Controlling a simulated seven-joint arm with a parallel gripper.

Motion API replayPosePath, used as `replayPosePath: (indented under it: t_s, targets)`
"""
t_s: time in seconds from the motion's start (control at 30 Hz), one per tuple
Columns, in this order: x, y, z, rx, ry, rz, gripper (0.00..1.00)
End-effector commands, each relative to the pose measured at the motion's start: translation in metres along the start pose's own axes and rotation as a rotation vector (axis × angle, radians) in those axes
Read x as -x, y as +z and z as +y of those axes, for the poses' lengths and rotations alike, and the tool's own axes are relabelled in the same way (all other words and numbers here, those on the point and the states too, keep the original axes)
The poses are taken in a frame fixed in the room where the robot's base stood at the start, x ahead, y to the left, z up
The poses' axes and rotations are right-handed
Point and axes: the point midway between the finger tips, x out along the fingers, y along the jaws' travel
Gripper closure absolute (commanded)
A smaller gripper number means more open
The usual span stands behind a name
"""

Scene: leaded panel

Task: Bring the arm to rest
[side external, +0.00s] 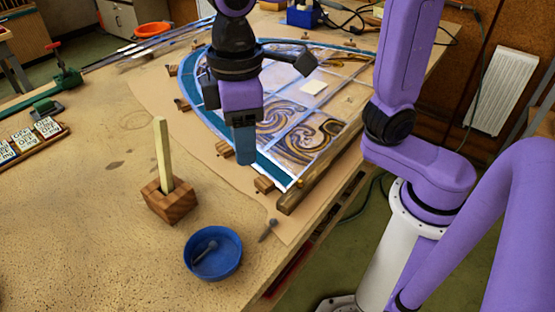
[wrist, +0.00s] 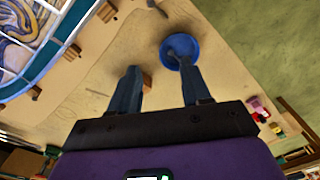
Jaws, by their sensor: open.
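My gripper (side external: 246,160) hangs above the table, over the near edge of the leaded panel in the side external view. In the wrist view my gripper (wrist: 158,85) shows two blue-grey fingers spread apart with nothing between them. The leaded panel (side external: 300,120) lies on brown paper, with a teal border, pale leading and swirled brown glass. Part of the panel shows at the upper left of the wrist view (wrist: 30,40). My arm and gripper hide some of the panel in the side external view.
A wooden block (side external: 170,200) with an upright pale stick stands left of my gripper. A blue bowl (side external: 213,253) with a small grey item in it sits at the table's front. A wooden batten (side external: 320,180) edges the panel. The table (side external: 90,240) is bare at front left.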

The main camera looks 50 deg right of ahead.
Motion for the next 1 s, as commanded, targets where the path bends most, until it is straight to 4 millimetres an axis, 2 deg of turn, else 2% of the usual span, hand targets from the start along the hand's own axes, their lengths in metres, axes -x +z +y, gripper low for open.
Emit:
replayPosePath:
  t_s: [0.03,0.3,0.6,0.8,1.0]
  targets:
    - [-0.006,0.016,0.006,0.012,0.000,0.000,0.52]
    - [-0.040,0.095,0.022,0.093,-0.002,0.009,0.52]
    - [-0.075,0.181,0.028,0.174,-0.004,0.019,0.52]
    - [-0.087,0.208,0.027,0.202,-0.004,0.024,0.52]
    - [-0.088,0.212,0.026,0.208,-0.004,0.025,0.52]
